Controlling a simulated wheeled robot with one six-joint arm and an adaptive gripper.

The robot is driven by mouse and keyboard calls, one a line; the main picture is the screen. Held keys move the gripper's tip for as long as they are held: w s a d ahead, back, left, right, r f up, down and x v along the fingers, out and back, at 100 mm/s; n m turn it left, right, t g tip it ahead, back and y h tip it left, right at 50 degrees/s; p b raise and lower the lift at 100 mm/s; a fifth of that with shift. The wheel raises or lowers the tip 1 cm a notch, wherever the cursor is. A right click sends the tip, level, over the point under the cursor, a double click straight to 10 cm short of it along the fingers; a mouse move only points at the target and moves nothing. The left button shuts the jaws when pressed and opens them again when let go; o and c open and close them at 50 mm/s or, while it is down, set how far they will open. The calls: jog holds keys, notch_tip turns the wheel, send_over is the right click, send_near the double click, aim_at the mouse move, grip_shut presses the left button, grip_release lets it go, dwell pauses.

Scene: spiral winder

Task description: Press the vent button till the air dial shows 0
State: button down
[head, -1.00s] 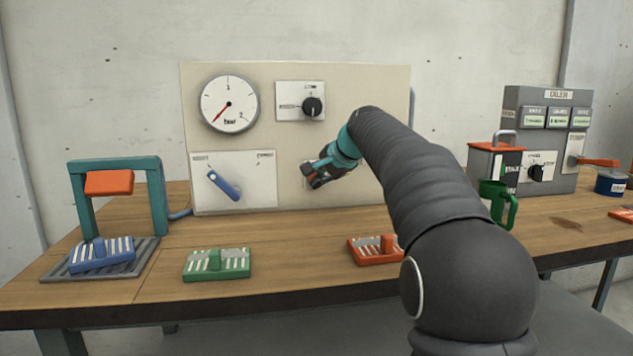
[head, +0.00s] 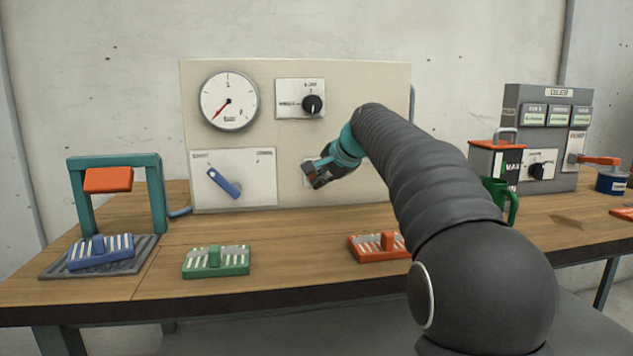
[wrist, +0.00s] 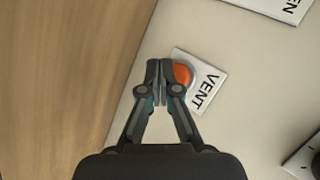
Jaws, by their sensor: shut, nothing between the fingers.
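The vent button (wrist: 182,75) is a round orange button on a white plate marked VENT (wrist: 208,88), in the wrist view. My gripper (wrist: 159,72) is shut and empty, its fingertips beside the button and overlapping its edge in the picture. I cannot tell whether they touch it. In the head view my gripper (head: 314,174) is at the lower right of the cream panel (head: 340,75) and hides the button. The air dial (head: 228,101) is a round white gauge at the panel's upper left. Its red needle points to the lower left; the numbers are too small to read.
A black knob (head: 312,104) and a blue lever (head: 223,183) are on the same panel. Green (head: 230,262) and red (head: 368,250) blocks lie on the table before it. A teal press (head: 115,165) stands left; a grey machine (head: 548,110) stands right.

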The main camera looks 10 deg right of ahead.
jog(key=shift+s, duration=0.15)
jog(key=shift+s+b, duration=1.3)
jog(key=shift+s, duration=1.1)
